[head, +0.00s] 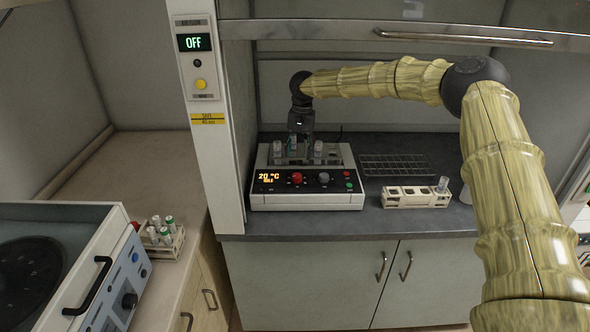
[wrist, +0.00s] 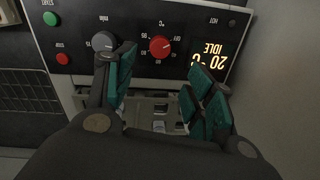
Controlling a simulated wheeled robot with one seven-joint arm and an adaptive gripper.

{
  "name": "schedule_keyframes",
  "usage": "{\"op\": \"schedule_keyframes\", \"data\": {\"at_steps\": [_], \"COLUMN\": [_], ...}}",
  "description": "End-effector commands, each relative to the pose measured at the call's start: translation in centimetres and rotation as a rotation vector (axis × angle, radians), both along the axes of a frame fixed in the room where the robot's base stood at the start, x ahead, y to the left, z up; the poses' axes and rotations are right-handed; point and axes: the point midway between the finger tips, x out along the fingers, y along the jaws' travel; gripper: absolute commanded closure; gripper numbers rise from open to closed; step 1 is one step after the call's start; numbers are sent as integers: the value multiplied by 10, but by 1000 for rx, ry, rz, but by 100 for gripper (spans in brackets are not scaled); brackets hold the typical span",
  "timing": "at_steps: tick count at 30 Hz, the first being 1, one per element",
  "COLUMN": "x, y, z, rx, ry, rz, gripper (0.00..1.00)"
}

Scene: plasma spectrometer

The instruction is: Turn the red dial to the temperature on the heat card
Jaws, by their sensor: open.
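The red dial (head: 297,178) is on the front panel of a white and black heating block (head: 305,201). The block's orange display (head: 268,177) reads 20 °C and IDLE. In the wrist view the panel appears upside down, with the red dial (wrist: 162,47) just beyond the fingertips and a ring of small marks around it. The dial's exact setting is too small to read. My gripper (head: 299,147) is over the block, behind the panel; in the wrist view its green-padded fingers (wrist: 162,72) are apart, with nothing between them. I cannot make out a heat card.
A grey dial (head: 323,178) sits beside the red one, with green and red buttons further right. Tubes (head: 318,150) stand in the block, near my gripper. A tube rack (head: 408,197) and a wire rack (head: 395,165) are to the right. A sash bar (head: 460,39) crosses above.

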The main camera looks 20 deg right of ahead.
Motion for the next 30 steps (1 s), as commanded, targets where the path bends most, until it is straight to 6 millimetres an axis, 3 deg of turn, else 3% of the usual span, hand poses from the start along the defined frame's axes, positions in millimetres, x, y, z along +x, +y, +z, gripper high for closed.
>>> {"op": "schedule_keyframes", "data": {"at_steps": [18, 30], "x": [1, 2], "y": [5, 5], "z": [-85, -103], "rx": [-1, -1], "ry": [2, 0], "rz": [0, 0], "gripper": [46, 46]}}
